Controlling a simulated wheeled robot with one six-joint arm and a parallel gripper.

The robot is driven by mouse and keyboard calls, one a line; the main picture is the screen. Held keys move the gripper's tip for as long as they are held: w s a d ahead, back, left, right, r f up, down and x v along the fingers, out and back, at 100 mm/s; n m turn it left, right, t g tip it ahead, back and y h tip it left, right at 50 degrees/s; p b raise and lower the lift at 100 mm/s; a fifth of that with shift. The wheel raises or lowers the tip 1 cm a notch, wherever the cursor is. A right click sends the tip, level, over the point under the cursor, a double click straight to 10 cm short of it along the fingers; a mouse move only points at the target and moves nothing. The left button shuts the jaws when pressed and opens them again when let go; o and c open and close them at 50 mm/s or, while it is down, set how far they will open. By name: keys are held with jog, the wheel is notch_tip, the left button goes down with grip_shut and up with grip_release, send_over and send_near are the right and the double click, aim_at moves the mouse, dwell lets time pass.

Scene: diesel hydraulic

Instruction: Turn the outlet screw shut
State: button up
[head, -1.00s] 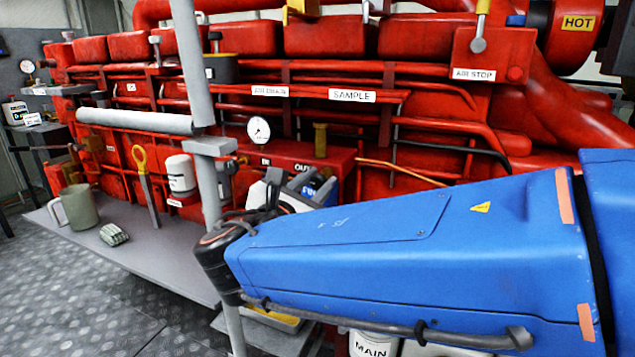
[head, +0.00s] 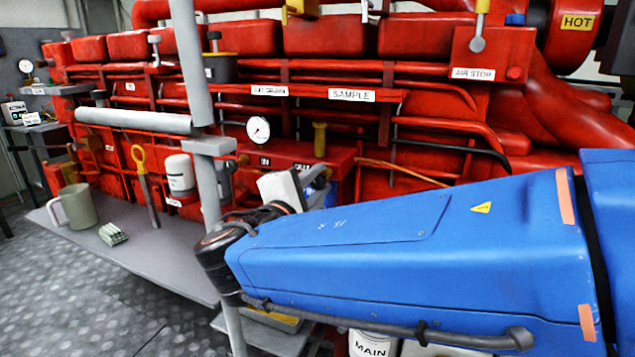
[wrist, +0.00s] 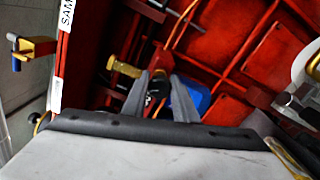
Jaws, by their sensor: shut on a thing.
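My gripper (wrist: 160,88) shows in the wrist view as two grey fingers, closed on a small dark part (wrist: 157,86) that fits the outlet screw. Its shape and how far it is turned are mostly hidden between the fingers. In the head view my blue arm reaches from the right, and the wrist end is in front of the red block (head: 318,158) with the IN and OUT labels. The fingertips and the screw are hidden there. The OUT label (head: 300,167) is partly covered.
A brass fitting (head: 320,139) stands on the block, also in the wrist view (wrist: 122,67). A round gauge (head: 258,130) and a grey upright post (head: 212,180) are close to my wrist. A mug (head: 77,206) and a yellow-handled tool (head: 143,175) are left.

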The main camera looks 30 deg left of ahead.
jog(key=m, duration=0.6)
jog(key=shift+f, duration=0.1)
jog(key=shift+m, duration=0.4)
jog(key=o, duration=1)
jog(key=shift+o, duration=0.2)
jog(key=shift+s, duration=0.1)
jog(key=s+d, duration=0.2)
jog(key=s, duration=1.5)
